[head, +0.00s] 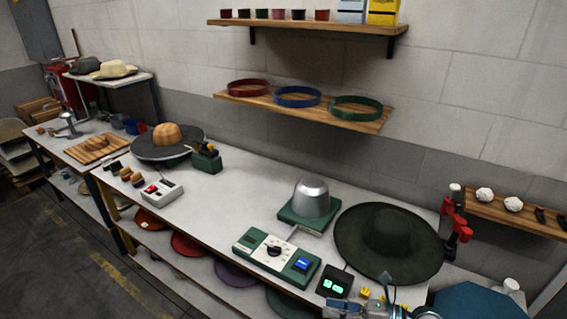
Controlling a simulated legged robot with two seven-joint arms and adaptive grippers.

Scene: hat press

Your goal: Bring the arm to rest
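My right gripper (386,300) shows only in part at the bottom edge of the head view, right of centre. It is at the bench's front edge, below the dark wide-brimmed hat (388,243) and beside a small black box with a green display (334,284). Its fingers are small and partly cut off, so I cannot tell whether they are open or shut. I see nothing clearly held in it. My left gripper is not in view.
A green control box (276,258) and a metal hat form on a green base (311,199) stand left of the hat. A red clamp-like tool (455,220) stands at its right. A shelf with coloured bands (297,97) hangs above. The bench's middle (235,195) is clear.

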